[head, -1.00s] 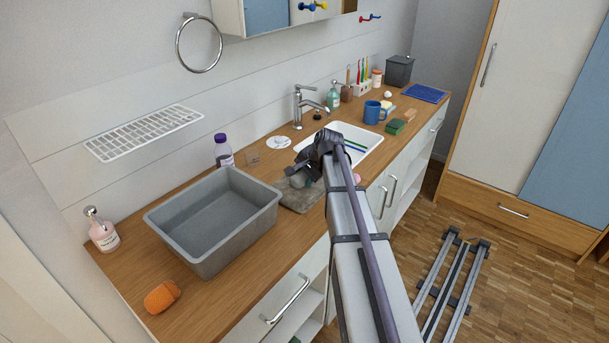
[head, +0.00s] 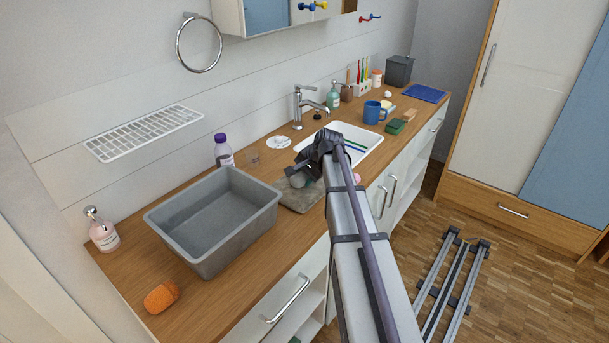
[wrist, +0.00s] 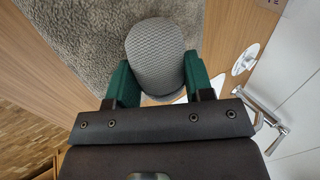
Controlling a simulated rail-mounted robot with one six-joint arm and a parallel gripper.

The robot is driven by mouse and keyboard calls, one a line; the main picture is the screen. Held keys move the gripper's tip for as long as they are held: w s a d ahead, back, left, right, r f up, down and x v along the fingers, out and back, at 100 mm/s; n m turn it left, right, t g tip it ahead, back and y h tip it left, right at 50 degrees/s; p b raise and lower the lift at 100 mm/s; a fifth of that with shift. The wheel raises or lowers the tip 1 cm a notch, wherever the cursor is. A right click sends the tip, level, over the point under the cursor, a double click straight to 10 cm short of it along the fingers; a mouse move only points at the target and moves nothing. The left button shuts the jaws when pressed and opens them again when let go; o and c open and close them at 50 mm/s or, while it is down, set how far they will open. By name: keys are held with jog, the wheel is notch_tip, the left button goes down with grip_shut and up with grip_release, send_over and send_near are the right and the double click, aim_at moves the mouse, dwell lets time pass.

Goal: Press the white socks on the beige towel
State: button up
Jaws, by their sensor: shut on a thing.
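The rolled socks (wrist: 155,50) look light grey-white and knitted, with a rounded end, between the two green fingertips of my gripper (wrist: 158,78) in the wrist view. My gripper is shut on them. The towel (wrist: 75,35) is fuzzy and grey-beige and lies flat beneath them. In the head view the towel (head: 303,199) lies on the counter between the grey basin and the sink. The socks (head: 298,181) show there as a small pale shape over the towel, partly hidden by my gripper (head: 301,174). I cannot tell whether they touch the towel.
A grey basin (head: 215,220) stands left of the towel, and the white sink (head: 360,139) with a faucet (head: 299,105) lies to the right.

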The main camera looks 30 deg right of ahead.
dwell(0.4)
notch_tip(320, 180, up, 8)
jog(key=p, duration=0.8)
